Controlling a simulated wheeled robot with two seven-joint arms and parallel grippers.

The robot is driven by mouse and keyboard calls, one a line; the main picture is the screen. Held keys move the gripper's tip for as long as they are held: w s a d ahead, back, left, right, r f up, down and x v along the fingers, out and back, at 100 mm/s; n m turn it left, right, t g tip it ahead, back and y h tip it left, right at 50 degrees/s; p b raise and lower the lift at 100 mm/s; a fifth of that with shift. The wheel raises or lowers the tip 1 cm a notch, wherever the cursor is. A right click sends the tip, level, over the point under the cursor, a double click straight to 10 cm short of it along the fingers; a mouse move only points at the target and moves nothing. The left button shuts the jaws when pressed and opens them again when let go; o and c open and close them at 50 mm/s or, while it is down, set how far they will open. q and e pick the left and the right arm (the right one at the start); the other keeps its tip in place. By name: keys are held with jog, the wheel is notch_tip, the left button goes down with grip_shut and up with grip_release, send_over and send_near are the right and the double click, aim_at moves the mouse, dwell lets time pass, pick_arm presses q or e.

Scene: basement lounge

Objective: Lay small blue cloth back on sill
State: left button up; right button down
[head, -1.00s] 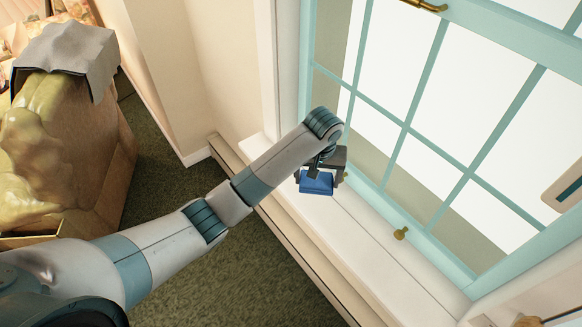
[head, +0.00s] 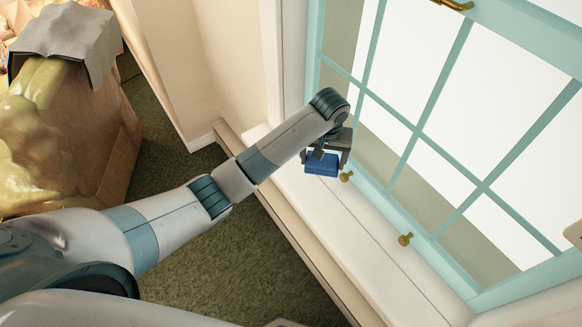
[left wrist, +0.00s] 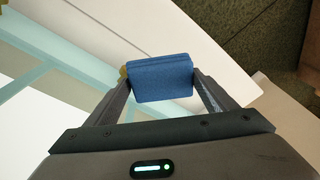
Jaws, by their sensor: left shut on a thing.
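The small blue cloth (head: 321,164) is a folded, flat-sided bundle. My left gripper (head: 327,158) is shut on it, over the white window sill (head: 345,216). In the left wrist view the cloth (left wrist: 161,78) sits between the two fingertips of the left gripper (left wrist: 163,84), one at each side edge. The sill (left wrist: 175,32) shows behind it there. I cannot tell whether the cloth touches the sill. My right gripper is not in view.
The teal-framed window (head: 450,130) stands along the sill's far side. Brass knobs (head: 405,239) stick out at the frame's foot. The sill's nearer right stretch is clear.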

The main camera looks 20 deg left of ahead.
pick_arm(q)
jog(key=a+f, duration=0.2)
jog(key=a, duration=0.1)
jog(key=w+a+f+p, duration=0.1)
jog(key=a+f, duration=0.1)
jog(key=a, duration=0.2)
jog(key=w+a+f+p, duration=0.1)
jog(key=a+f, duration=0.1)
jog(key=a, duration=0.1)
jog(key=shift+a+f, duration=0.1)
jog(key=shift+a, duration=0.1)
jog(key=shift+f, duration=0.1)
jog(key=shift+f+p, duration=0.4)
jog(key=shift+f, duration=1.5)
jog(key=o, duration=0.9)
jog(key=r, duration=0.4)
jog(key=s+r, duration=0.1)
jog(key=r, duration=0.7)
jog(key=shift+s+d+b, duration=0.15)
jog(key=shift+s+b, duration=0.2)
